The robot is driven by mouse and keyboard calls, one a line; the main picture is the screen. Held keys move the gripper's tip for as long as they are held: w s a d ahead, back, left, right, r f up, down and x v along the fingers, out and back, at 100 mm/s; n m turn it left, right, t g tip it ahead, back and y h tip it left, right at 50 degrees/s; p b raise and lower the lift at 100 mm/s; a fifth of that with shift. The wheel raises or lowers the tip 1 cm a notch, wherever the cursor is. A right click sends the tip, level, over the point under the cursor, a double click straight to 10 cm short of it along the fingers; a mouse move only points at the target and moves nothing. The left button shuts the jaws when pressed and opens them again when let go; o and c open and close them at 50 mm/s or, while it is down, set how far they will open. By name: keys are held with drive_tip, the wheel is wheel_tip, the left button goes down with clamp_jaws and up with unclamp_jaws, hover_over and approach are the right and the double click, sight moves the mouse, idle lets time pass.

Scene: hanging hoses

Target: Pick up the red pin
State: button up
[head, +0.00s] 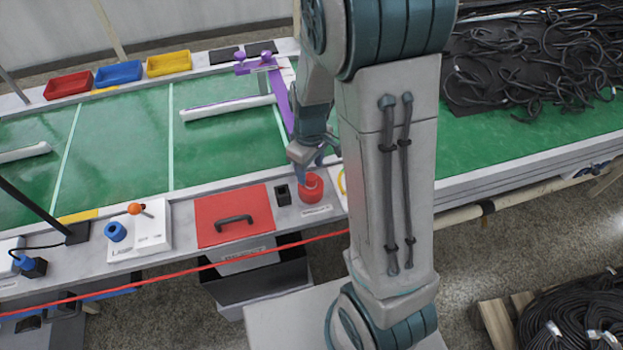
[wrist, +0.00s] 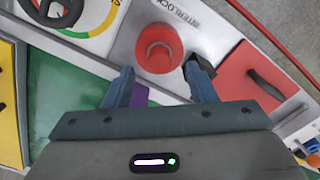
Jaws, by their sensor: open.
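The red pin (head: 312,190) is a short red cylinder standing on the grey ledge along the front of the conveyor. In the wrist view the red pin (wrist: 159,58) shows a curved loop on its top and stands beside an "INTERLOCK" label. My gripper (head: 312,165) is just above and behind the pin in the head view. In the wrist view my gripper (wrist: 160,82) is open and empty, its two blue-grey fingers apart, with the pin ahead of the gap between them. The exact height above the pin is hard to tell.
A small black block (head: 283,195) stands close left of the pin, near one finger in the wrist view. A red lid (head: 234,215) with a black handle lies further left. A yellow-ringed dial (wrist: 75,15) is on the pin's other side. Black hoses (head: 540,60) lie at the back right.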

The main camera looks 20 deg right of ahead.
drive_tip(key=shift+f, duration=1.3)
drive_tip(key=c, duration=1.1)
drive_tip(key=shift+o, duration=0.2)
drive_tip(key=shift+r, duration=0.1)
drive_tip(key=shift+r, duration=0.4)
wheel_tip(320, 180, up, 3)
drive_tip(key=shift+w+r, duration=0.1)
drive_tip(key=shift+r, duration=0.05)
drive_tip(key=s+d+r, duration=0.2)
drive_tip(key=s+r, duration=0.4)
drive_tip(key=s, duration=0.5)
drive_tip(key=shift+s+r+b, duration=0.3)
drive_tip(key=shift+r, duration=0.1)
